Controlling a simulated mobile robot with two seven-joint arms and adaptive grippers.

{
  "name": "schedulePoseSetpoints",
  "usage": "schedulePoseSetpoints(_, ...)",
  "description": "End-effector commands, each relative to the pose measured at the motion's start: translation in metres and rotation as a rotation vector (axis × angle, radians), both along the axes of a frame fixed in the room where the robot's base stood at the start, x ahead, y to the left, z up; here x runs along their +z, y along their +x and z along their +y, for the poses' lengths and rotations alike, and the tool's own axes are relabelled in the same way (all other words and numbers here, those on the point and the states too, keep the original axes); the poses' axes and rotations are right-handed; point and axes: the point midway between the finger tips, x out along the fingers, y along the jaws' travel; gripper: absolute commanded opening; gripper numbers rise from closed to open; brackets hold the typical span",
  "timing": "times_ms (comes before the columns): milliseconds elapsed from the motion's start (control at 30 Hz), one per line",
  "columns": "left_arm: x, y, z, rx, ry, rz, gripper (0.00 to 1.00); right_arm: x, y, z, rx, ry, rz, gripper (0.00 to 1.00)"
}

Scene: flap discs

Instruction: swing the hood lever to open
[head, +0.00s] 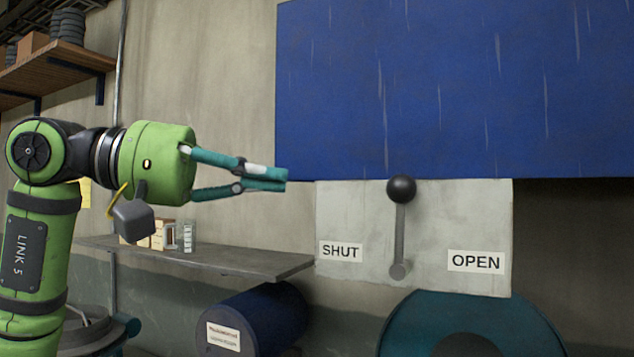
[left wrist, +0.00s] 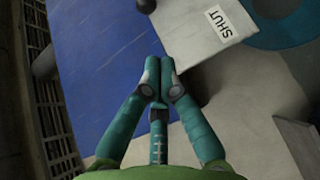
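The hood lever (head: 400,235) is a grey rod with a black ball knob (head: 401,190) on top and a round pivot at the bottom. It stands close to upright on a pale plate (head: 355,215), between the SHUT label (head: 340,251) at left and the OPEN label (head: 476,261) at right. In the left wrist view a dark ball (left wrist: 147,5), which looks like the knob, is cut by the top edge. My left gripper (head: 285,180) is left of the lever, clear of it. Its teal fingertips meet (left wrist: 159,80) with nothing visible between them. My right gripper is not in view.
A blue hood panel (head: 450,90) hangs above the plate. A grey shelf (head: 250,262) with small boxes and jars is below my left gripper. A blue drum (head: 262,318) and a teal round object (head: 540,335) sit lower down. Open space separates my fingertips from the knob.

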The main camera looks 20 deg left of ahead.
Motion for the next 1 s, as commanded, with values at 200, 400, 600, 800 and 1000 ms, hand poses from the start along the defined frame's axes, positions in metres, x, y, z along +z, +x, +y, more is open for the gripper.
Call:
schedulePoseSetpoints(200,-0.002,0.019,-0.031,-0.007,0.002,0.003,0.0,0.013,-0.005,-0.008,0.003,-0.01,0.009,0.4)
schedulePoseSetpoints(400,-0.006,0.039,-0.06,-0.008,-0.001,0.004,0.0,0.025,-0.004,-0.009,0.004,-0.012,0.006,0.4)
schedulePoseSetpoints(600,-0.009,0.05,-0.077,-0.007,-0.002,0.003,0.0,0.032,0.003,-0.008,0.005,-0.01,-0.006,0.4)
schedulePoseSetpoints(800,-0.011,0.052,-0.08,-0.006,-0.003,0.002,0.0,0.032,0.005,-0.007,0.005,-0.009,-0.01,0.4)
schedulePoseSetpoints(1000,-0.011,0.052,-0.08,-0.006,-0.003,0.002,0.0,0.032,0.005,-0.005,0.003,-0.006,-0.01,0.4)
